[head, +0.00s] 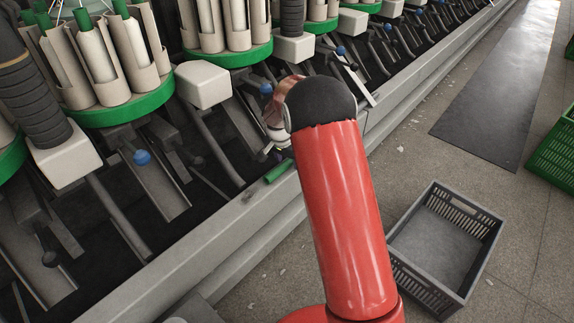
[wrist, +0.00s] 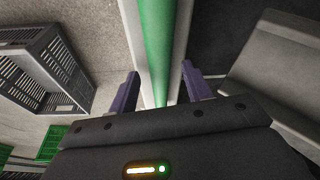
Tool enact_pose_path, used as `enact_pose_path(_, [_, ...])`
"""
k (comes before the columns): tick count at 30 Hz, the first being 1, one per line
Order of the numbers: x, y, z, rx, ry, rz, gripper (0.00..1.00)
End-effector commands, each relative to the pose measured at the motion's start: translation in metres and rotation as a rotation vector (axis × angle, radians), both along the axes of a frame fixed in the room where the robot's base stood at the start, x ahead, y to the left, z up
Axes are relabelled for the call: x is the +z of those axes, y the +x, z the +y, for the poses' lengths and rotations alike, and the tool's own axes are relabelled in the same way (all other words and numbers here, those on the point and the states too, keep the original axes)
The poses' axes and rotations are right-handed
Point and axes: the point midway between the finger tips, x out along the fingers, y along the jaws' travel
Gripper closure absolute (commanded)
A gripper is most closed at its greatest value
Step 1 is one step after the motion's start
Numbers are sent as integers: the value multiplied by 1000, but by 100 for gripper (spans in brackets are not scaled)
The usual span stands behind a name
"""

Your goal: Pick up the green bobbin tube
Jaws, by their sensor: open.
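The green bobbin tube (head: 279,171) lies on the grey ledge (head: 243,210) along the front of the winder, partly hidden behind my red arm in the head view. In the wrist view the green tube (wrist: 157,45) runs lengthwise from the top edge down to between my gripper's fingers. My gripper (wrist: 160,88) is open, with one purple finger on each side of the tube. I cannot tell whether either finger touches it. In the head view my gripper is mostly hidden by the arm.
A grey crate (head: 398,263) stands on the floor right of my arm; it also shows in the wrist view (wrist: 72,62). A green crate (head: 556,150) is at the right edge. Winder units with white blocks (head: 203,84) and green rings (head: 118,110) line the left.

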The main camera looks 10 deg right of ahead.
Motion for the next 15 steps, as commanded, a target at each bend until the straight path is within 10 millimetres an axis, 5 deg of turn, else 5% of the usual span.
enact_pose_path(12, [0,0,0,0,0,1,99])
enact_pose_path(15, [0,0,0,0,0,1,100])
